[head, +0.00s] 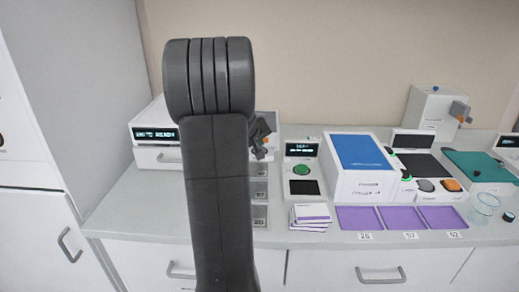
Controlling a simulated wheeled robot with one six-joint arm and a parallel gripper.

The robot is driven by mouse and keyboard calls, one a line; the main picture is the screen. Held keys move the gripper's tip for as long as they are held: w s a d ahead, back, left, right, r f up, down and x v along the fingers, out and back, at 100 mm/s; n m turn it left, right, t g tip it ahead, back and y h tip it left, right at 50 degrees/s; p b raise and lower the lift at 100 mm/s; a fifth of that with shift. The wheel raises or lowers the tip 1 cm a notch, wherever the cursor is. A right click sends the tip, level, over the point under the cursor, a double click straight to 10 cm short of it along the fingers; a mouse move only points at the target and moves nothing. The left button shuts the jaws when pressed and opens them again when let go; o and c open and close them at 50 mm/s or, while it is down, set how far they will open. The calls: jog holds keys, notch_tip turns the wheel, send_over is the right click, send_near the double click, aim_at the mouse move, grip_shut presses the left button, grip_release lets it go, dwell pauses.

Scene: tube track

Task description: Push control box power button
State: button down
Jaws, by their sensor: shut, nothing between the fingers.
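My gripper (262,146) shows just right of my dark arm, above the bench, and looks shut and empty. Part of it is hidden behind the arm. A small white box (301,150) with a lit display stands right of the gripper, apart from it. A round green button (301,169) sits below that display, with a black pad (304,187) in front. Another white box (147,150) with a lit display stands left of the arm. I cannot tell which one is the control box, and the arm hides part of the left box.
A blue-topped white box (358,152), purple trays (361,218) and a stack of cards (310,216) are on the bench (150,212). A white device (429,112) stands at the back right, and clear cups (485,208) at the right. The bench's front left is clear.

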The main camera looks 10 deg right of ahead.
jog(key=shift+f+b, duration=0.3)
jog(key=shift+b, duration=0.05)
jog(key=shift+r, duration=0.2)
jog(key=shift+r+p, duration=0.7)
jog(key=shift+r, duration=0.15)
notch_tip(320, 180, up, 6)
jog(key=p, duration=0.4)
jog(key=shift+f, duration=0.1)
dwell(0.3)
